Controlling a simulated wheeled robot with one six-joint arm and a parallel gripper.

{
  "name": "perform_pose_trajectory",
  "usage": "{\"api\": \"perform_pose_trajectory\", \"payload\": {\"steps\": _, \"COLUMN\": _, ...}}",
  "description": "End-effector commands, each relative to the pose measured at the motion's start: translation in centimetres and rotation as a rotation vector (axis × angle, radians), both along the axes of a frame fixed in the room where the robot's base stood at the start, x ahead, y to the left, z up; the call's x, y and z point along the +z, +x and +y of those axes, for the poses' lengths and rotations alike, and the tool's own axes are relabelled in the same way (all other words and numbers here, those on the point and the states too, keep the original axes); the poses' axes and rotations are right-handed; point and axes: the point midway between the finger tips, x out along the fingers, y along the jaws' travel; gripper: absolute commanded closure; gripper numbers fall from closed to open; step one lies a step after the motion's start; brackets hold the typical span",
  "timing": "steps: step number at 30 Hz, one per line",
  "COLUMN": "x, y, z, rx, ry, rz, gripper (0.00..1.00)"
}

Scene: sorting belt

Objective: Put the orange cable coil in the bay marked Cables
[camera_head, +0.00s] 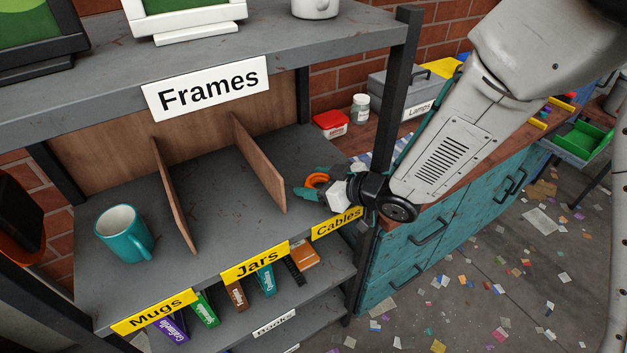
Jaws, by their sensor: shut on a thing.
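My gripper (309,189) is at the front of the right-hand bay, above the yellow Cables label (337,223). It is shut on the orange cable coil (317,180), of which only a small curved part shows between the jaws. The rest of the coil is hidden by the gripper. The Cables bay (300,150) is the right one of three on the grey shelf, and its visible floor is bare. I cannot tell whether the coil touches the shelf.
Wooden dividers (259,162) part the bays. A teal mug (123,233) stands in the Mugs bay; the Jars bay (215,190) is empty. A black shelf post (395,90) rises to the right of my gripper. Several books stand on the shelf below.

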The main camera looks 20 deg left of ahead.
Motion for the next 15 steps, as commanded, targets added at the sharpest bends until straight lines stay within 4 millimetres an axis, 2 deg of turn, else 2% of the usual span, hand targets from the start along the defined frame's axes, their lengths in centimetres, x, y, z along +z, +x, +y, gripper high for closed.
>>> {"api": "perform_pose_trajectory", "payload": {"steps": 8, "x": -0.21, "y": -0.08, "z": 0.13, "rx": 0.003, "ry": 0.000, "rz": -0.001, "gripper": 0.64}}
{"api": "perform_pose_trajectory", "payload": {"steps": 9, "x": -0.23, "y": -0.08, "z": 0.14, "rx": 0.003, "ry": 0.000, "rz": -0.001, "gripper": 0.32}}
{"api": "perform_pose_trajectory", "payload": {"steps": 11, "x": -0.20, "y": -0.11, "z": 0.19, "rx": 0.004, "ry": 0.000, "rz": -0.002, "gripper": 0.16}}
{"api": "perform_pose_trajectory", "payload": {"steps": 15, "x": -0.20, "y": -0.14, "z": 0.23, "rx": 0.004, "ry": 0.000, "rz": -0.002, "gripper": 0.16}}
